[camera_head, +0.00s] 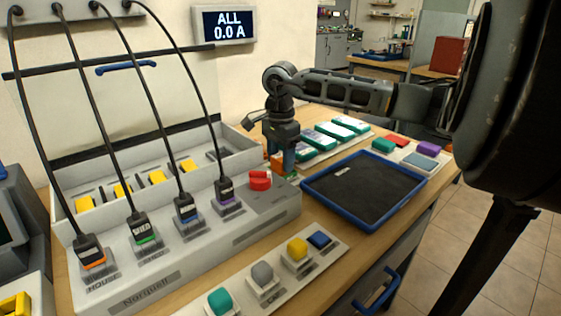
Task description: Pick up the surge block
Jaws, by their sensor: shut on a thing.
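My gripper (283,150) points down behind the white plug panel, at the left end of the row of green-and-white packs. It is shut on a small block with an orange side (277,163), mostly hidden by the jaws. I cannot read a label on it, so I cannot tell by name whether it is the surge block. I cannot tell whether it touches the surface below.
The white plug panel (255,216) has several cabled plugs and a red knob (260,180). A blue-rimmed black tray (330,205) lies right of my gripper, empty but for a small label. Green-and-white packs (332,133) and coloured blocks (428,149) lie behind it. A display (230,24) reads "ALL 0.0 A".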

